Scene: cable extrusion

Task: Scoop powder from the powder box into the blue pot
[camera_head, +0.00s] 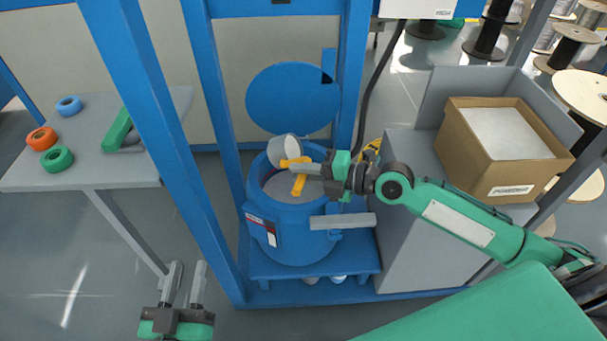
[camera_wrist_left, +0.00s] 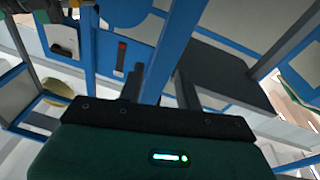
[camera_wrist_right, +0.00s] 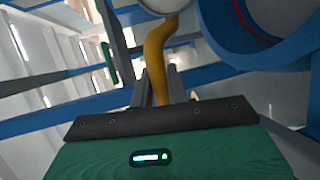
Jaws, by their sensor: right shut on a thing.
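The powder box (camera_head: 466,140) is an open brown cardboard box at the right, with pale powder (camera_head: 505,133) inside. The blue pot (camera_head: 290,245) stands in the middle, its round lid (camera_head: 290,98) upright behind it. A grey surface shows inside the pot. My right gripper (camera_head: 312,170) is above the pot's opening and shut on the yellow handle of a scoop (camera_head: 282,152). The scoop's pale bowl is tilted over the pot's back rim. The handle (camera_wrist_right: 155,62) also shows in the right wrist view. My left gripper (camera_head: 187,268) is open and empty, low at the left.
Blue frame posts (camera_head: 150,110) stand left of the pot and between my grippers. A grey table (camera_head: 90,170) at the left holds orange, green and blue rings. A grey cabinet (camera_head: 415,230) bears the box. Cable spools stand at the far right.

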